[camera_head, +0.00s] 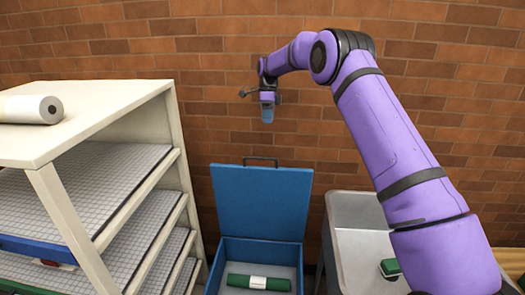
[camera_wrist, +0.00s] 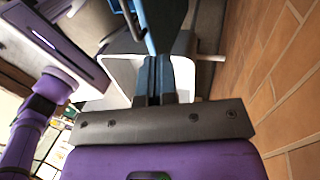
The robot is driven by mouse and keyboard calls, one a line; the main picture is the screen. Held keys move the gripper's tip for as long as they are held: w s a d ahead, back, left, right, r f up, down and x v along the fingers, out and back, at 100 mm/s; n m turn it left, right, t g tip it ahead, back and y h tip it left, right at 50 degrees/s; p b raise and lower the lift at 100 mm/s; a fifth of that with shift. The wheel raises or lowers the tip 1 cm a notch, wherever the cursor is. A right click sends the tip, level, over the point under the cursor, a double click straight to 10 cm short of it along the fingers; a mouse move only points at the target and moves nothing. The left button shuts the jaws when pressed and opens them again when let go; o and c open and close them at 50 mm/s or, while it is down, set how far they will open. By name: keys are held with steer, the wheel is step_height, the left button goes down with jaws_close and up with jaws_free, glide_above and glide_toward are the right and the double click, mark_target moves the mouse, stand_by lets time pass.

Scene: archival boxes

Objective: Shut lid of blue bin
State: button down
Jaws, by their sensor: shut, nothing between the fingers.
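The blue bin (camera_head: 228,253) stands on the floor in front of the brick wall. Its blue lid (camera_head: 262,200) is open and stands upright at the back, with a dark handle (camera_head: 260,160) at its top edge. A green roll with a white band (camera_head: 259,282) lies inside the bin. My gripper (camera_head: 267,115) is above the lid's top edge, apart from it, near the wall. In the wrist view its fingers (camera_wrist: 158,80) are together and empty. Part of the lid (camera_wrist: 163,18) shows beyond the fingertips.
A cream shelf unit (camera_head: 95,110) with grey mesh shelves stands at the left, with a white roll (camera_head: 30,109) on top. A light grey bin (camera_head: 345,225) stands right of the blue bin, with a green object (camera_head: 389,268) in it. The brick wall (camera_head: 210,100) is close behind.

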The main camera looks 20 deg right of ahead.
steer(key=s+a+f, duration=0.2)
steer(key=s+f, duration=0.4)
steer(key=f, duration=0.4)
steer(key=shift+a, duration=0.25)
